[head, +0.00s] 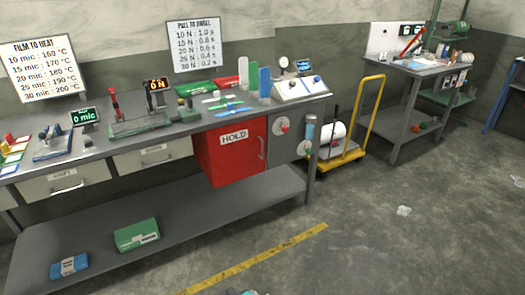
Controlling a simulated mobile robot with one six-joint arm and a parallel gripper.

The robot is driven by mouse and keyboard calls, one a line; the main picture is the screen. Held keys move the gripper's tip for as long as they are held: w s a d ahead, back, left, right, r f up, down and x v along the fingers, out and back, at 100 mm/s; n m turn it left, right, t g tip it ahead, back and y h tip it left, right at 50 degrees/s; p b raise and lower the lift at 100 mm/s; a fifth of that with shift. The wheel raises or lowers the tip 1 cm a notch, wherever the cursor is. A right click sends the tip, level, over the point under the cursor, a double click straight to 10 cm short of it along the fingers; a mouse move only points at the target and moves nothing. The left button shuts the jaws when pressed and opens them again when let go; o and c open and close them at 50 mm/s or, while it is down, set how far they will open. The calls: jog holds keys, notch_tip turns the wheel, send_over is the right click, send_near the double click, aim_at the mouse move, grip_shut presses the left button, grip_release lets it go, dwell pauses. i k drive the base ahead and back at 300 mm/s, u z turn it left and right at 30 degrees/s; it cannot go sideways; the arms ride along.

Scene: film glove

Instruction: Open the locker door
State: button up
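A red locker (205,165) hangs under the right part of the workbench top. Its front is a red door (235,165) with a white label reading HOLD and a vertical bar handle (262,148) near its right edge. The door looks closed, and the inside of the locker is hidden. My gripper is not in view. A small piece of something shows at the bottom edge of the picture, too cut off to identify.
The workbench (190,220) carries tools and displays, with two drawers left of the locker. A grey panel with round knobs (283,126) adjoins the locker's right. A yellow trolley (345,155) stands farther right. The floor in front is mostly clear, with a yellow stripe (260,258).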

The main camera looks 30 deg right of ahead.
aim_at(237, 152)
jog(key=u, duration=0.25)
jog(key=i, duration=1.05)
jog(key=z, duration=0.25)
